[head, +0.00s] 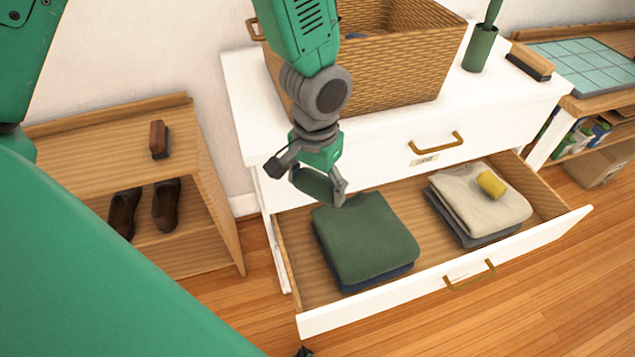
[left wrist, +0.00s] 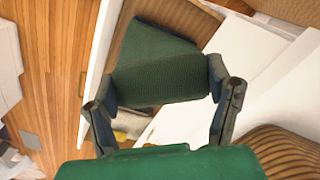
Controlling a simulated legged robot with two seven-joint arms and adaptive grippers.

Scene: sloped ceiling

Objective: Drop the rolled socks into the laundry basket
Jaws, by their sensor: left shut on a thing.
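My left gripper (head: 316,186) is shut on a dark green roll, the rolled socks (head: 312,184), held above the open drawer's left part. In the left wrist view the socks (left wrist: 160,80) span the two fingers. The wicker laundry basket (head: 395,75) stands on the white dresser, up and behind the gripper; my forearm hides part of its left side. A little blue cloth shows inside it. My right gripper is not recognisable in view; a small dark tip at the head view's bottom edge is too cut off to identify.
The open drawer (head: 450,277) holds a folded green stack (head: 365,240) and a beige stack (head: 480,200) with a yellow roll (head: 491,184) on top. A dark green holder (head: 480,48) and brush (head: 530,66) stand right of the basket. A wooden shoe rack (head: 90,165) stands left.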

